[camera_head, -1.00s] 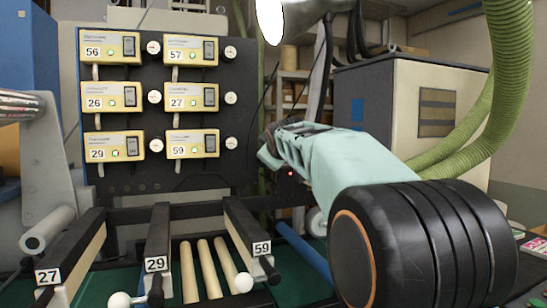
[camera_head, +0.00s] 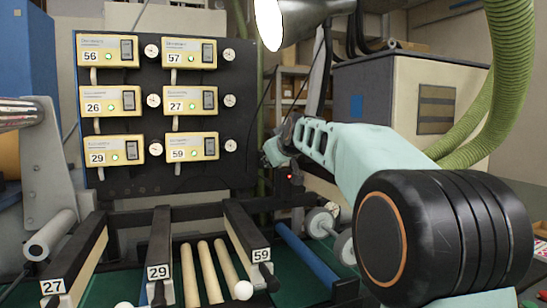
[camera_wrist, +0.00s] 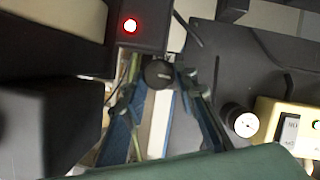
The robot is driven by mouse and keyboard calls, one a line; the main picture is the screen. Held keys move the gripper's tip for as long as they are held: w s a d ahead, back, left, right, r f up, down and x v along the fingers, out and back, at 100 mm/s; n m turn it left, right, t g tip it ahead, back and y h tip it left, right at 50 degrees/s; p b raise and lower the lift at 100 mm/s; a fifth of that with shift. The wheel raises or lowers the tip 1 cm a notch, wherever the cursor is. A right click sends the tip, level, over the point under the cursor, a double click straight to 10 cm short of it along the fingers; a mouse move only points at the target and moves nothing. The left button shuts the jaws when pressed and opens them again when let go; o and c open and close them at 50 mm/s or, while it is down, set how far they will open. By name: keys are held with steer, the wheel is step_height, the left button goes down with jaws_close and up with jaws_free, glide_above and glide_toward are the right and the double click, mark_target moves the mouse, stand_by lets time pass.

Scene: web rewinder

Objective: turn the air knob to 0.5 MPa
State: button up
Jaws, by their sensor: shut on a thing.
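The air knob (camera_wrist: 158,73) is a small round black knob in the upper middle of the wrist view. My gripper (camera_wrist: 160,80) has its blue fingers reaching in from both sides, with their tips closed on the knob. A round white gauge (camera_wrist: 240,122) is to the right of the knob, apart from the fingers. No pressure reading is legible. In the head view my gripper (camera_head: 272,152) is at the right side of the dark panel, and the knob cannot be made out there behind it.
The dark panel (camera_head: 140,178) bears several yellow units, such as number 59 (camera_head: 192,146), with gauges beside them. A dark box with a lit red lamp (camera_wrist: 130,25) is close to the fingers. A grey cabinet (camera_head: 408,90) and green hose (camera_head: 512,60) stand right.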

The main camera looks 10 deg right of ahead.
steer(key=o, duration=1.2)
steer(key=shift+c, duration=0.2)
